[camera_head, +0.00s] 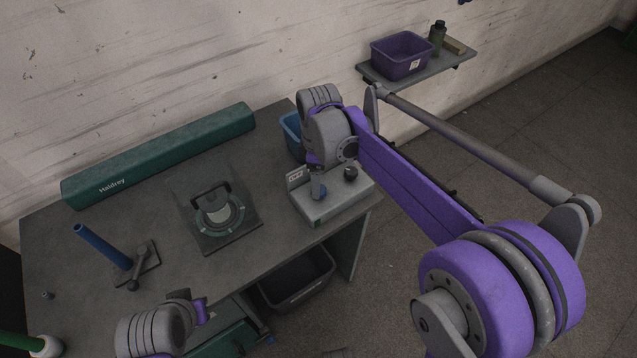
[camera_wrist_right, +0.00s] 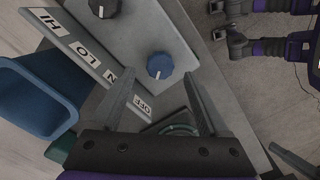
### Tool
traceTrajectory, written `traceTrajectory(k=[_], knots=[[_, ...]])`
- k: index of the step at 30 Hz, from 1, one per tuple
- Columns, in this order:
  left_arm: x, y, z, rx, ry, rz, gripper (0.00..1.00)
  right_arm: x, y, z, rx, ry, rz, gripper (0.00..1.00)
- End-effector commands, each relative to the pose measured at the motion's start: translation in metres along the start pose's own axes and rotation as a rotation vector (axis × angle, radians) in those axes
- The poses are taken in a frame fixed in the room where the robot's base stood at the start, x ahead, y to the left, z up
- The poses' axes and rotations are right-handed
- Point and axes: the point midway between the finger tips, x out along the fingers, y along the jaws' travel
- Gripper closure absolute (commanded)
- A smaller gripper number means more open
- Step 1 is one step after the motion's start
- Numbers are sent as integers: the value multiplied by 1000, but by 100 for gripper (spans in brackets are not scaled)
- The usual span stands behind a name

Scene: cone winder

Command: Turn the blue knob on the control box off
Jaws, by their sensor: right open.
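The control box (camera_head: 335,204) stands at the right end of the table, with a blue knob (camera_head: 319,192) and a black knob (camera_head: 351,172) on top. In the right wrist view the blue knob (camera_wrist_right: 159,64) shows a small pale mark on its lower side.
A blue bin (camera_head: 292,136) stands behind the control box; it also shows in the right wrist view (camera_wrist_right: 36,98). A round device on a plate (camera_head: 220,215), a blue rod (camera_head: 102,246) and a long green housing (camera_head: 165,155) are on the table. A shelf (camera_head: 415,77) holds a purple bin.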

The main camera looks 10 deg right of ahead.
Motion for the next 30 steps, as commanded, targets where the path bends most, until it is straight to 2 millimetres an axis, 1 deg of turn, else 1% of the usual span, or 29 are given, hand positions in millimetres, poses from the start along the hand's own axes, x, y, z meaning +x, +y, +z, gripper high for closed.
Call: traceTrajectory(k=[1,6,9,12,17,30], knots=[[-1,0,-1,0,1,0,100,-12,0,0,0,0,0,22],[-4,0,-3,0,2,0,100,-46,0,0,0,0,0,22],[-4,0,-4,0,3,0,100,-61,0,0,0,0,0,22],[-5,0,-4,0,3,0,100,-70,0,0,0,0,0,22],[-5,0,-4,0,3,0,100,-76,0,0,0,0,0,22],[-5,0,-4,0,3,0,100,-75,0,0,1,0,1,22]])
